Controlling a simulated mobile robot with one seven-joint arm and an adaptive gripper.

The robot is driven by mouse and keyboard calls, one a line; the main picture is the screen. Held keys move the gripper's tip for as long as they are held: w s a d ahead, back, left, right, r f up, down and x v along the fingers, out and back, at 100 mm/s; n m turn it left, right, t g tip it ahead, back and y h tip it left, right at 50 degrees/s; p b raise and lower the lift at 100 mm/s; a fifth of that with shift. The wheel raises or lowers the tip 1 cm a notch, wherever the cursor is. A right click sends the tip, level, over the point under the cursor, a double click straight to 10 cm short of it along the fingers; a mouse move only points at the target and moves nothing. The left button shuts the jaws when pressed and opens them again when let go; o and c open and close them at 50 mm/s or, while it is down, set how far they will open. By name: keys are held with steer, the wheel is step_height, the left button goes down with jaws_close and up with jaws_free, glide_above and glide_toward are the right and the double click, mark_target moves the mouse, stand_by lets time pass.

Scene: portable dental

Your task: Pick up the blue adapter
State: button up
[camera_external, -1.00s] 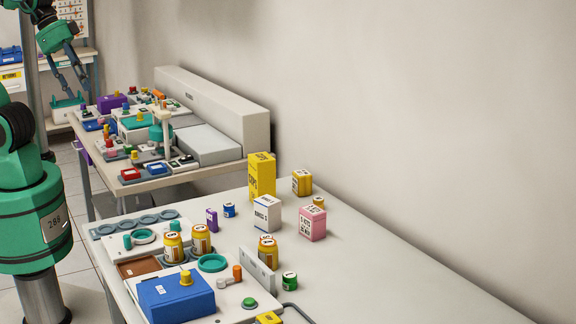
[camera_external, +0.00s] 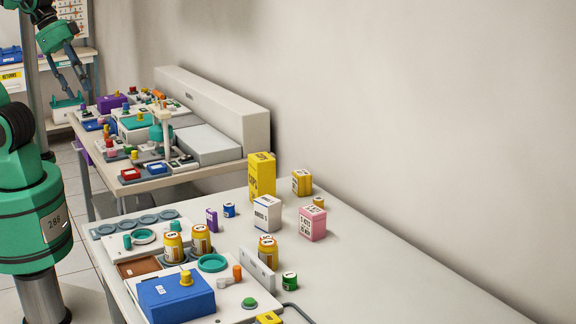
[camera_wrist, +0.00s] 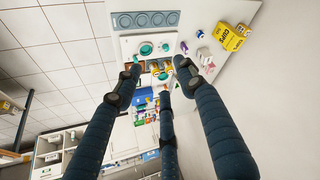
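No blue thing carries a legible adapter label, so I cannot tell for sure which one is the blue adapter. A small blue cylinder (camera_external: 229,210) with a pale label stands on the near table beside a purple block; it also shows as a tiny blue spot in the wrist view (camera_wrist: 200,34). A larger blue box (camera_external: 176,299) with a yellow knob sits at the near table's front left. My gripper (camera_external: 72,84) is high at the upper left, far from both. In the wrist view its dark fingers (camera_wrist: 161,80) are spread, with nothing between them.
Yellow-orange jars (camera_external: 173,248), a white box (camera_external: 267,214), a pink box (camera_external: 312,223) and a tall yellow box (camera_external: 262,177) stand on the near table (camera_external: 400,290). Its right side is clear. The far table (camera_external: 150,184) is crowded, with a long grey block along the wall.

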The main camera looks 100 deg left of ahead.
steer(key=shift+o, duration=1)
steer(key=shift+w+r, duration=0.1)
steer(key=shift+w, duration=0.05)
steer(key=w+a+f+m+g+p, duration=0.1)
steer(key=w+a+m+p, duration=0.15)
steer(key=w, duration=0.85)
steer(key=w+a+f+m+g+p, duration=0.2)
steer(key=w+a, duration=0.1)
steer(key=w, duration=0.9)
steer(key=w+a+f+m+g+p, duration=0.1)
steer(key=w+a+f+m+p, duration=0.1)
steer(key=w+a+f, duration=0.2)
steer(key=w+a+f+m+g+p, duration=0.1)
steer(key=w+a+f+m+p, duration=0.1)
steer(key=w+f, duration=0.8)
step_height(320, 180, down, 7)
steer(key=shift+w+a+r+m+g+p, duration=0.1)
steer(key=shift+w+a+m+g+p, duration=0.35)
steer(key=shift+a, duration=0.5)
